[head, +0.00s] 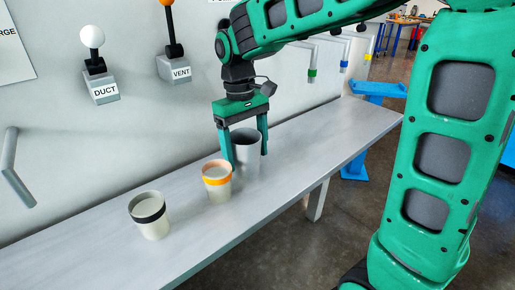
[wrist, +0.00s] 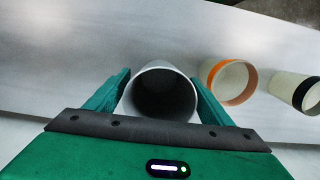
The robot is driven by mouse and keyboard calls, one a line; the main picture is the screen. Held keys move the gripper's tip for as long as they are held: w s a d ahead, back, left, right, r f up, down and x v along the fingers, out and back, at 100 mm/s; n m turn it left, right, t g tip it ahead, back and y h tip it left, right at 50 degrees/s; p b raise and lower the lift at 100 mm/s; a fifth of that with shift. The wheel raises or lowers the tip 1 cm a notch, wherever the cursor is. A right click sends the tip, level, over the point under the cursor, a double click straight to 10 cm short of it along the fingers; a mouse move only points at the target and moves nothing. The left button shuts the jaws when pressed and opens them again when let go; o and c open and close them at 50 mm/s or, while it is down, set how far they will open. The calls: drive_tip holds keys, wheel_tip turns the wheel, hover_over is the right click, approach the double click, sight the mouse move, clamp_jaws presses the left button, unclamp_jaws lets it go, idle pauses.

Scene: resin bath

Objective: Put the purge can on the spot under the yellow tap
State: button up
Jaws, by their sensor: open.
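Three open cans stand in a row on the bench; none carries a readable name, so I cannot tell from a label which is the purge can. A plain grey can (head: 247,150) is farthest along, an orange-banded can (head: 217,187) is in the middle, and a black-banded can (head: 152,222) is nearest. My gripper (head: 245,157) is open, pointing down, with one finger on each side of the grey can. The wrist view shows the grey can (wrist: 161,95) between the fingers; contact is unclear. The yellow-banded tap (head: 368,57) hangs at the bench's far end. No marked spot shows beneath it.
A green-banded tap (head: 312,72) and a blue-banded tap (head: 343,65) hang nearer. The wall carries levers labelled DUCT (head: 103,88) and VENT (head: 178,72), and a sign ending "RGE" (head: 12,48). The bench (head: 325,124) is clear beyond the grey can.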

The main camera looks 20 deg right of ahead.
wheel_tip(320, 180, up, 12)
drive_tip(key=w, duration=0.1)
drive_tip(key=shift+w+a, duration=0.2)
